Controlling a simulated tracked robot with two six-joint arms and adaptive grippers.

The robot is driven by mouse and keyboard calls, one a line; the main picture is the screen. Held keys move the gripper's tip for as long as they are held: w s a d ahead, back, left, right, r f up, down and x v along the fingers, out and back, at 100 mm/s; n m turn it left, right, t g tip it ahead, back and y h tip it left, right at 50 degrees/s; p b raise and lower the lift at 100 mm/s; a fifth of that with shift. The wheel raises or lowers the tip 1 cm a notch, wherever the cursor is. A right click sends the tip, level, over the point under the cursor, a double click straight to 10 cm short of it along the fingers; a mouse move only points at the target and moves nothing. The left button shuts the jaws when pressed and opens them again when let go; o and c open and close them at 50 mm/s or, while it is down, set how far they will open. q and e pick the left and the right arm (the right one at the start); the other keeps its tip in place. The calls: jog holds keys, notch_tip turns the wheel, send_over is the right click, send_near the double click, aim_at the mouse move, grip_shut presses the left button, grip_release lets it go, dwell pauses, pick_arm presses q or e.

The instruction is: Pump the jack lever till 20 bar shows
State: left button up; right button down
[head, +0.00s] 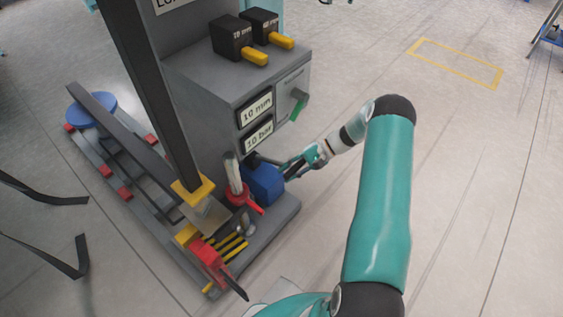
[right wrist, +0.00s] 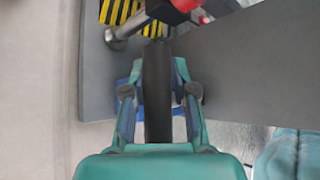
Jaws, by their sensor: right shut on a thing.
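The blue jack pump (head: 264,184) sits on the grey base at the foot of the machine, and its black lever (head: 252,159) shows only in part in the head view. My right gripper (head: 288,169) is at the jack's right side. In the right wrist view the dark lever (right wrist: 157,85) runs between the two fingers of the gripper (right wrist: 157,100), which is shut on it. The lower display (head: 258,136) reads 10 bar. The upper display (head: 256,107) reads 10 mm. My left gripper is not in view.
A red-handled valve (head: 239,195) with a pale cylinder stands left of the jack. Yellow-black striped parts and a red tool (head: 207,260) lie at the front of the base. The floor to the right is clear.

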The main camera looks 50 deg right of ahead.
jog(key=shift+s+f+b, duration=0.25)
jog(key=shift+f+b, duration=0.15)
jog(key=shift+f, duration=0.7)
jog(key=shift+s+f+b, duration=0.25)
jog(key=shift+f+b, duration=0.1)
jog(key=shift+f, duration=0.7)
jog(key=shift+a, duration=0.1)
jog(key=c, duration=1)
grip_release()
jog(key=shift+w+f, duration=0.1)
jog(key=shift+w, duration=0.05)
jog(key=v, duration=1.2)
